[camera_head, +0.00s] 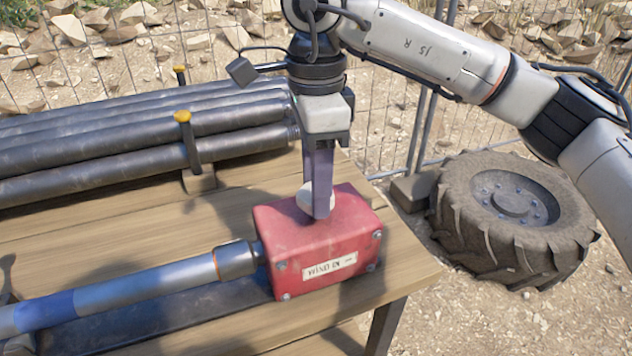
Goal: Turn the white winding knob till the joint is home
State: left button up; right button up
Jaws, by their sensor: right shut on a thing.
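A red box (315,245) with a worn white label sits near the right end of the wooden table. The white winding knob (306,197) is on top of the box, partly hidden by my right gripper. My right gripper (318,205) points straight down and is shut on the knob. A grey pipe (150,288) with a blue band lies along the table. The dark collar (236,260) at its right end meets the left face of the box. I cannot tell how far the pipe sits inside. My left gripper is not in view.
Several dark pipes (90,150) lie at the table's back left, held by posts with yellow caps (182,116). The wooden table (400,262) ends just right of the box. A large tyre (500,215) lies on the ground beyond. A wire fence runs behind.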

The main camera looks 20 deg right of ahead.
jog(key=shift+m, duration=0.5)
jog(key=o, duration=1)
jog(key=shift+o, duration=0.2)
jog(key=shift+r, duration=0.1)
notch_tip(320, 180, up, 10)
jog(key=p, duration=0.1)
jog(key=shift+r, duration=0.1)
